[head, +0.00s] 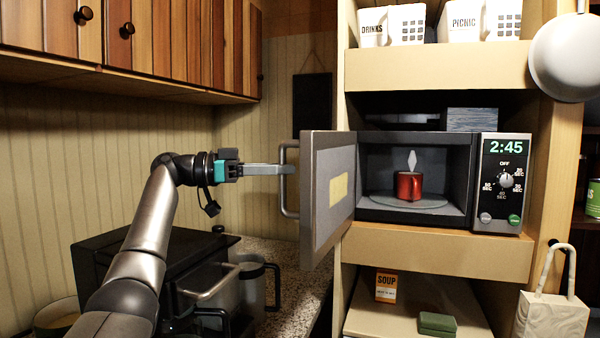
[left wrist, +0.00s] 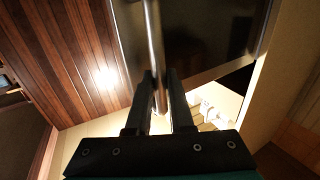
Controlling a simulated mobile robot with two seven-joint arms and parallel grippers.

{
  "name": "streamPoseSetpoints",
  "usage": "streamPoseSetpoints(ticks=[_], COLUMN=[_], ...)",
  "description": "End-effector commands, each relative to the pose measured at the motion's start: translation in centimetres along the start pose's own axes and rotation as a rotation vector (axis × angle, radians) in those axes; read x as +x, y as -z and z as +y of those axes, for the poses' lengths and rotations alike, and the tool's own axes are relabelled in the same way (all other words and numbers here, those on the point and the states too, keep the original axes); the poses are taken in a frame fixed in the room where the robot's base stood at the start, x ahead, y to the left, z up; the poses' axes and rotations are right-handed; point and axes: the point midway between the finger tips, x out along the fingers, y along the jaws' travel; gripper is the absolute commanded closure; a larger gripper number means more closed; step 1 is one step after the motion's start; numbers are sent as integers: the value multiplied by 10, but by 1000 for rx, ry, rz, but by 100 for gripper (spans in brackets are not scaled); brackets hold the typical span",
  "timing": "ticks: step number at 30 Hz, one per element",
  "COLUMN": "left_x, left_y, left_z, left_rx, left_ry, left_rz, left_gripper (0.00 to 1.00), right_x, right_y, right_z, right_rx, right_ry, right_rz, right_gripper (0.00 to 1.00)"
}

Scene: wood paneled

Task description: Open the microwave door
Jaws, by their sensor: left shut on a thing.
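The microwave (head: 487,185) sits on a shelf of the tall cabinet. Its door (head: 322,232) stands wide open, swung out to the left, with the inner face and a yellow label showing. My left gripper (head: 286,169) comes in from the left and is shut on the door handle (head: 287,200). In the left wrist view the handle bar (left wrist: 155,50) runs between the two fingers (left wrist: 160,95). A red mug (head: 408,186) stands on the turntable (head: 400,202) inside the lit microwave. My right gripper is not in view.
Wooden wall cabinets (head: 170,40) hang at upper left. A dark appliance (head: 100,252) and metal pitchers (head: 230,290) stand on the speckled counter (head: 300,268) below my left arm. A grey pan (head: 570,60) hangs at right. A soup packet (head: 386,287) is on the lower shelf.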

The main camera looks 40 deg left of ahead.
Motion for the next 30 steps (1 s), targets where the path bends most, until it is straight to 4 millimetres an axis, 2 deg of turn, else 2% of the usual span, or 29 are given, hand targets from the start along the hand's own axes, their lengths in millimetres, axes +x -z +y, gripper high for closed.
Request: streamPoseSetpoints(ticks=[9, 23, 24, 30], left_x=[-16, -17, -17, -17], left_y=[2, 2, 2, 1], left_z=[-3, -3, -3, -2], left_rx=[1, 0, 0, 0], left_ry=[18, 18, 18, 15], left_rz=[7, 5, 5, 3], left_gripper=[100, 100, 77, 54], right_x=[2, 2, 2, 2], right_y=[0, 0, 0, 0], right_z=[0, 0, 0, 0], right_rx=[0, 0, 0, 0], right_ry=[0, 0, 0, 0], right_rz=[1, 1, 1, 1], right_gripper=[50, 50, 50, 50])
